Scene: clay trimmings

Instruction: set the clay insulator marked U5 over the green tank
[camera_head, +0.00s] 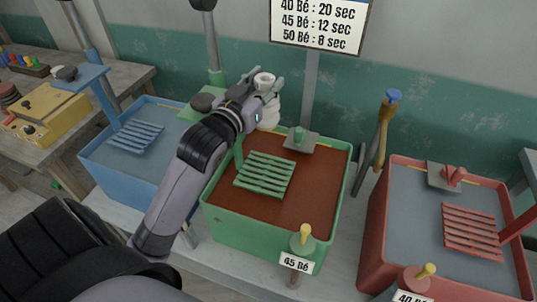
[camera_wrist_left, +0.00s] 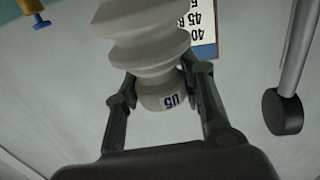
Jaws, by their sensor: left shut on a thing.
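The clay insulator (camera_head: 267,112) is pale, ribbed and upright in the head view. In the left wrist view it (camera_wrist_left: 155,45) shows the mark U5 near its end. My left gripper (camera_head: 262,92) is shut on it, with a finger on each side of the insulator in the wrist view (camera_wrist_left: 160,92). The gripper holds it near the back left of the green tank (camera_head: 270,239), which has brown-red liquid and a green slatted rack (camera_head: 265,174). From the head view I cannot tell exactly how far it is above the tank. My right gripper is not in view.
A blue tank (camera_head: 120,176) stands left and a red tank (camera_head: 378,215) right, both with slatted racks. A sign (camera_head: 320,22) on a post rises behind the green tank. A yellow box (camera_head: 50,115) sits on the left table.

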